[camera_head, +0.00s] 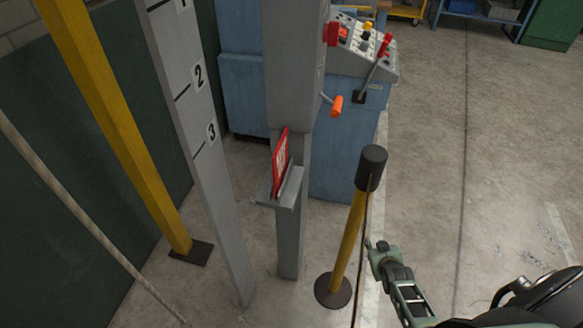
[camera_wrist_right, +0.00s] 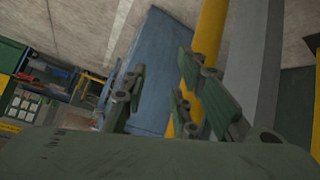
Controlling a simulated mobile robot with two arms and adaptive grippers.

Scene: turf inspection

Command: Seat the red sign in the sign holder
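The red sign (camera_head: 280,162) stands on edge, leaning slightly, at the small grey sign holder (camera_head: 289,192) on the front of a grey column. Its lower edge is behind the holder's front lip, so I cannot tell how deep it sits. My right gripper (camera_head: 380,254) is at the lower right of the head view, well apart from the sign, beside a yellow post. In the right wrist view its two fingers (camera_wrist_right: 165,98) are spread with nothing gripped between them. My left gripper is not in view.
A yellow post with a black cap (camera_head: 372,168) stands between my right gripper and the column. A blue control console (camera_head: 340,135) with an orange-handled lever is behind. A numbered grey board (camera_head: 200,115) and yellow beam stand left. Floor at right is clear.

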